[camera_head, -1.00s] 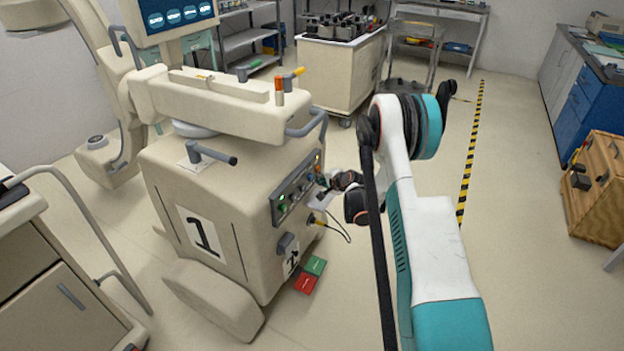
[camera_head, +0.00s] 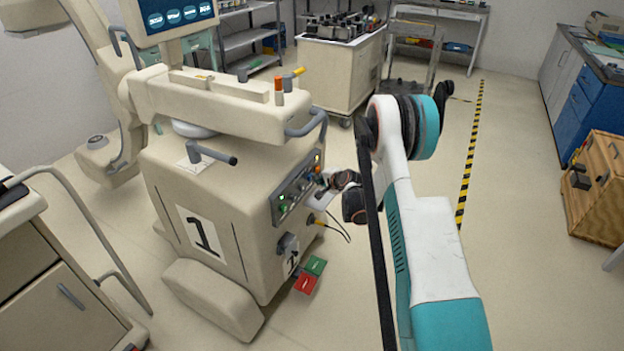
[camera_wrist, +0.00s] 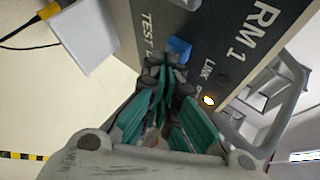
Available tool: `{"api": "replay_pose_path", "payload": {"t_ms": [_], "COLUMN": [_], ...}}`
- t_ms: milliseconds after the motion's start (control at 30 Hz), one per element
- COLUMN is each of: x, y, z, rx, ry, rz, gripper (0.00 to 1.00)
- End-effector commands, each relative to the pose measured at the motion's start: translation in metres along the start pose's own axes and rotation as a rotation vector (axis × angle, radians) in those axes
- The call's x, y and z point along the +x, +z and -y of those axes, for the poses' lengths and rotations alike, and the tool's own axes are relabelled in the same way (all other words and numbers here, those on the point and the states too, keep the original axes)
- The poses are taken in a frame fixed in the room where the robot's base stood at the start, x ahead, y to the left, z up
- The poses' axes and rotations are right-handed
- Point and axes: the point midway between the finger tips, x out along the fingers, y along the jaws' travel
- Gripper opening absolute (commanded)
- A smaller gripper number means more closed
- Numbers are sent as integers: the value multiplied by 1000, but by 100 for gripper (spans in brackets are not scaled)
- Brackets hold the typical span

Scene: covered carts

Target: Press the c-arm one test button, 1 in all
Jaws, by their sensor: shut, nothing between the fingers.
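The c-arm one cart (camera_head: 225,205) is cream, with a large "1" on its side. Its dark control panel (camera_head: 290,200) faces my arm and carries small lit lamps. In the wrist view the panel (camera_wrist: 215,45) reads "TEST", "LINK" and part of "ARM 1". A blue button (camera_wrist: 179,48) stands out beside the "TEST" lettering. My gripper (camera_wrist: 166,72) is shut and empty, its fingertips overlapping the lower edge of the blue button; I cannot tell whether they touch it. In the head view my gripper (camera_head: 325,188) is small and partly hidden at the panel.
An amber lamp (camera_wrist: 209,100) glows on the panel. A white tray-like part (camera_wrist: 83,35) and a yellow-ended cable are beside the panel. A grey handle (camera_head: 308,122) juts above it. Red and green pedals (camera_head: 306,284) lie on the floor. Floor to the right is open.

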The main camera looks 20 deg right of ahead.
Motion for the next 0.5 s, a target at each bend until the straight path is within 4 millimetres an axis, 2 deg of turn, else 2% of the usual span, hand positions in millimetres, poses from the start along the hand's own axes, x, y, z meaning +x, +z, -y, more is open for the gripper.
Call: {"api": "replay_pose_path", "payload": {"t_ms": [500], "x": [4], "y": [3], "z": [3], "rx": [0], "ry": [0], "rz": [1], "gripper": [0]}}
